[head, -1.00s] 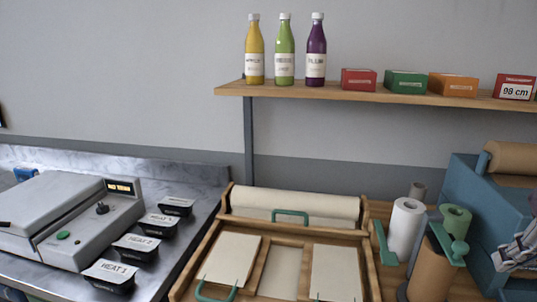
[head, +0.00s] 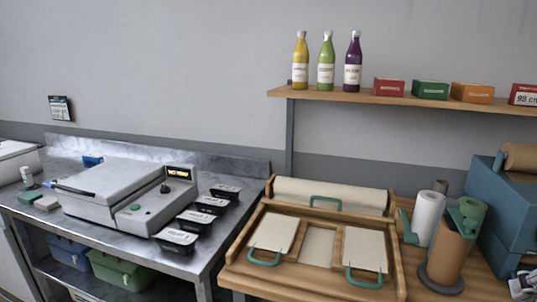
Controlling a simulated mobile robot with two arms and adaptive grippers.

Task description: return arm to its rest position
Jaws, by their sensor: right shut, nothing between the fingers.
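My right gripper (head: 523,284) shows only in part at the bottom right corner of the head view, in front of the blue cabinet. It is shut and empty, and most of it and its arm are cut off by the frame edge. It appears apart from the kraft roll (head: 448,252) on its dark round base. My left gripper is out of view.
A wooden tray (head: 233,267) with cream sheets and green handles lies mid-right. A blue cabinet (head: 505,208) stands at right. A grey sealing machine (head: 110,190) and several black tubs (head: 175,241) occupy the metal table. A shelf (head: 430,103) holds bottles and boxes.

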